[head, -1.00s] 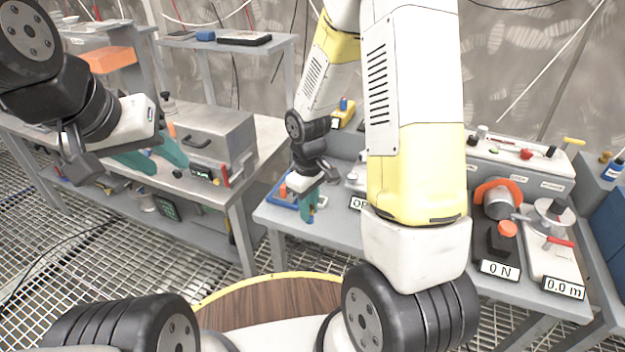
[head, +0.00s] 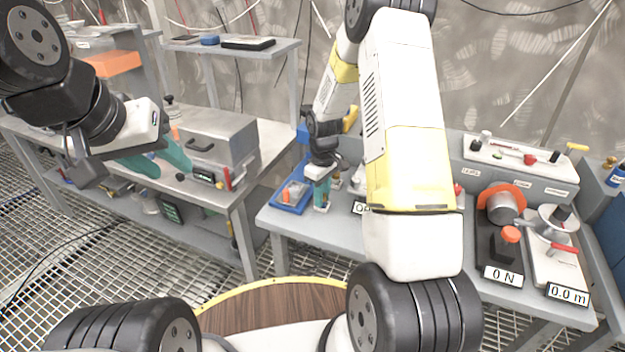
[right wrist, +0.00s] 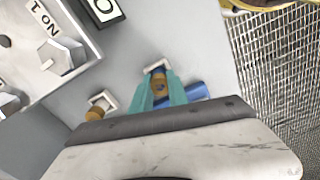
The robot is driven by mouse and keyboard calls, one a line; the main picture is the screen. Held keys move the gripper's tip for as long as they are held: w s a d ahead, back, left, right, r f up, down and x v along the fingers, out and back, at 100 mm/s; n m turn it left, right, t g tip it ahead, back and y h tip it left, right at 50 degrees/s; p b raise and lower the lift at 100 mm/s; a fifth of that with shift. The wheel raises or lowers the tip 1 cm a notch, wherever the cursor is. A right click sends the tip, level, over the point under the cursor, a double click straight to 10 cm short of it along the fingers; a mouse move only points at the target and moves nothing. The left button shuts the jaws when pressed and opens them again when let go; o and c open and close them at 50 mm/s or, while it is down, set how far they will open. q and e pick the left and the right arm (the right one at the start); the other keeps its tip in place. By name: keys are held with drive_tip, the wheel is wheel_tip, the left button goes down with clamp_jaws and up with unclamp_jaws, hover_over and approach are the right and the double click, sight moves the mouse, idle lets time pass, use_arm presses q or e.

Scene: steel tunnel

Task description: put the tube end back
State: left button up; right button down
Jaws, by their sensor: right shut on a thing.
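In the right wrist view, my right gripper (right wrist: 160,95) has teal fingers shut on a brass-coloured tube end (right wrist: 160,84). A blue piece (right wrist: 190,94), perhaps the tube, shows beside and behind the fingers. A pale square holder (right wrist: 156,66) is right at the tube end; I cannot tell whether the two touch. In the head view, the right gripper (head: 321,197) points down low over the middle bench, right of a blue tray; the tube end is too small to make out there. My left gripper (head: 157,158) is open and empty, in front of the left bench.
A second brass-coloured fitting (right wrist: 95,114) is by another pale holder. The blue tray (head: 278,208) holds small parts. A grey box (head: 215,140) is on the left bench. Gauges and a lever device (head: 553,250) stand at right.

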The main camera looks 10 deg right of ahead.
drive_tip(key=c, duration=1.3)
unclamp_jaws()
drive_tip(key=s+r+m+t, duration=0.1)
drive_tip(key=s+r, duration=0.2)
drive_tip(key=r, duration=1.6)
drive_tip(key=s+r+m+t, duration=0.1)
drive_tip(key=s+r+m, duration=0.1)
drive_tip(key=s+r, duration=0.2)
drive_tip(key=s+a+r+m+t+y, duration=0.1)
drive_tip(key=s+r, duration=0.4)
drive_tip(key=s, duration=0.5)
drive_tip(key=s+a+r+m+t+y, duration=0.1)
drive_tip(key=s+r+m+t, duration=0.2)
drive_tip(key=s, duration=0.4)
drive_tip(key=shift+s+r+m, duration=0.2)
drive_tip(key=shift+r+m, duration=0.1)
drive_tip(key=shift+r, duration=0.4)
